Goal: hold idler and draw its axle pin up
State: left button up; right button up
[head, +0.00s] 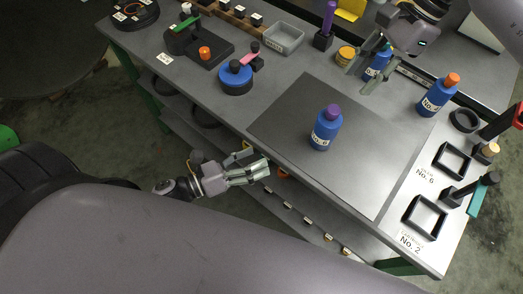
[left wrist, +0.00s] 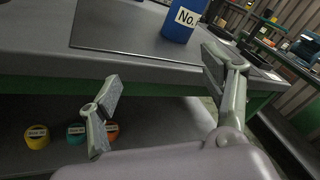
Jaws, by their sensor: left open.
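I cannot tell for certain which part is the idler or its axle pin. A blue round part with a dark knob on top (head: 236,75) stands toward the back left of the table. A black base with an orange knob (head: 204,53) is left of it. My left gripper (head: 262,170) is open and empty at the table's front edge, away from both; its spread fingers also show in the left wrist view (left wrist: 165,90). My right gripper (head: 368,76) is at the back, its fingers around a blue bottle (head: 377,66); whether they press on it is unclear.
A blue bottle with a purple cap (head: 326,129) stands on the dark mat (head: 285,115). Another with an orange cap (head: 437,95) is at right. Black square frames (head: 425,217) lie at the right end. A lower shelf (left wrist: 60,155) holds small coloured jars.

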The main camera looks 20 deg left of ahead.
aim_at(315, 133)
pick_arm(q)
notch_tip(315, 133, up, 6)
jog(key=d+m+h, duration=0.1)
jog(key=d+m, duration=0.2)
jog(key=m, duration=0.5)
jog(key=x, duration=1.7)
jog(key=shift+d+f, duration=0.15)
jog(key=shift+f, duration=0.2)
jog(key=shift+c, duration=0.4)
jog(key=c, duration=1.7)
jog(key=shift+o, duration=0.2)
